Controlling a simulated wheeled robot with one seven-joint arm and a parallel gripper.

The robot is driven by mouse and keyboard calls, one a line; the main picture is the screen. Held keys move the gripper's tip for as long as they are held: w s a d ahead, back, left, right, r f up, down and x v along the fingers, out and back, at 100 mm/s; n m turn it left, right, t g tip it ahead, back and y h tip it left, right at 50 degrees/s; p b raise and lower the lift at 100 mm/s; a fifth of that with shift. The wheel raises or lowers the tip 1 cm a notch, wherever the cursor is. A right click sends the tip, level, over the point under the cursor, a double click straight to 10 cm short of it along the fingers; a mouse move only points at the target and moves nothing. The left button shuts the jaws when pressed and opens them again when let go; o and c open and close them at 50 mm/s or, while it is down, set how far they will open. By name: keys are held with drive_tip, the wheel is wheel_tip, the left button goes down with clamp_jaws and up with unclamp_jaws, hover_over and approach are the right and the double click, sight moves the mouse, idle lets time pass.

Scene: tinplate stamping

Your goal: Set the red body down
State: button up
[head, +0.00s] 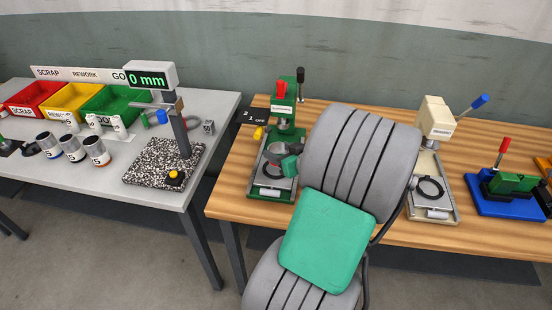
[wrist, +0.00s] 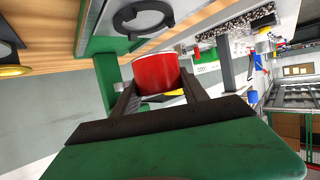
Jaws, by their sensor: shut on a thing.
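The red body (wrist: 157,70) is a short red cylinder with a pale rim, seen in the wrist view. My gripper (wrist: 158,88) is shut on it, with one dark finger on each side. Beside it in the wrist view is a green press with a dark ring (wrist: 142,17) on its light plate.
On the wooden bench (head: 235,190) stand a green press (head: 285,115), a cream press (head: 436,120) and a blue-based press (head: 505,208). The grey table (head: 95,165) at left holds red, yellow and green bins, several cans and a gauge (head: 150,78) reading 0 mm.

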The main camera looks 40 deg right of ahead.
sight(276, 169)
drive_tip(key=f, duration=0.2)
drive_tip(key=w+f, duration=0.1)
drive_tip(key=w+d+f+p, duration=0.1)
drive_tip(key=f, duration=0.1)
drive_tip(key=shift+w+f, duration=0.1)
drive_tip(key=shift+f, duration=0.2)
drive_tip(key=shift+a, duration=0.1)
drive_tip(key=shift+f, duration=0.1)
drive_tip(key=shift+f+b, duration=0.15)
drive_tip(key=shift+b, duration=0.15)
drive_tip(key=o, duration=1.3)
drive_tip(key=shift+s+r, duration=0.2)
drive_tip(key=shift+r, duration=0.1)
drive_tip(key=b+v, duration=0.1)
drive_tip(key=v, duration=1)
drive_tip(key=shift+s+b, duration=0.25)
drive_tip(key=shift+b, duration=0.1)
